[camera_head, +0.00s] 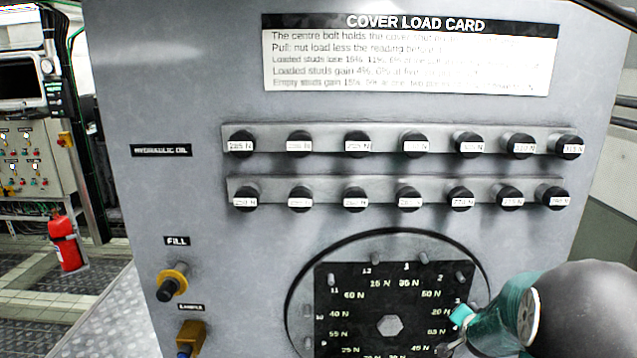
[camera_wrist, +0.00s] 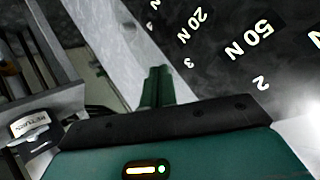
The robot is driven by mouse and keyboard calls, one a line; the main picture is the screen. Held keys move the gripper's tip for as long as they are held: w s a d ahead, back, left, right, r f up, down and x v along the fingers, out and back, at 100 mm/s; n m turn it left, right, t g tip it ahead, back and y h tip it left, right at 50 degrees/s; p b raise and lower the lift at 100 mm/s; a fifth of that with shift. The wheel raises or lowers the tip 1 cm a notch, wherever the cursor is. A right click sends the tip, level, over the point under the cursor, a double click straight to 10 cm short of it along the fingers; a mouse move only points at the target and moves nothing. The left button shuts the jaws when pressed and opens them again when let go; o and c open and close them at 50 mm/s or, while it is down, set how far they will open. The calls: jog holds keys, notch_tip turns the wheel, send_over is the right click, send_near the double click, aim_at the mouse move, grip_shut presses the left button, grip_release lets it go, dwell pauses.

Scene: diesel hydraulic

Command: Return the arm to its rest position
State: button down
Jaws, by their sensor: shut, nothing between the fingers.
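My gripper (camera_wrist: 157,86) is shut, its green fingers together and empty in the wrist view, above its dark palm plate. My arm, teal and dark grey, enters the head view from the lower right. It is in front of the lower right of a round cover (camera_head: 345,300) with a black plate of numbers and newton values. The arm hides part of the plate's right side. The wrist view shows part of the same plate (camera_wrist: 215,50) close up beyond the fingers. I cannot tell whether the fingers touch anything.
The grey panel (camera_head: 190,100) carries two rails of black knobs (camera_head: 357,145) with newton labels and a load card (camera_head: 400,55). A yellow-collared fill fitting (camera_head: 172,284) and a brass fitting (camera_head: 190,337) stick out at lower left. A red extinguisher (camera_head: 66,240) stands farther left.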

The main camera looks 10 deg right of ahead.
jog(key=s+a+r+n+g+y, duration=0.1)
jog(key=s+a+r+n+y, duration=0.2)
jog(key=a+r, duration=0.5)
jog(key=s+a+r+n+g, duration=0.1)
jog(key=s+a+r+n, duration=0.4)
jog(key=a, duration=0.6)
jog(key=s+a+r+n+g+y, duration=0.1)
jog(key=s+a+n, duration=0.1)
jog(key=s+a, duration=0.3)
jog(key=s+a+r+n+y, duration=0.1)
jog(key=s+a, duration=0.5)
jog(key=s, duration=0.6)
jog(key=shift+a+r+n+g, duration=0.2)
jog(key=shift+n+g, duration=0.2)
jog(key=shift+n, duration=0.4)
jog(key=shift+a, duration=0.15)
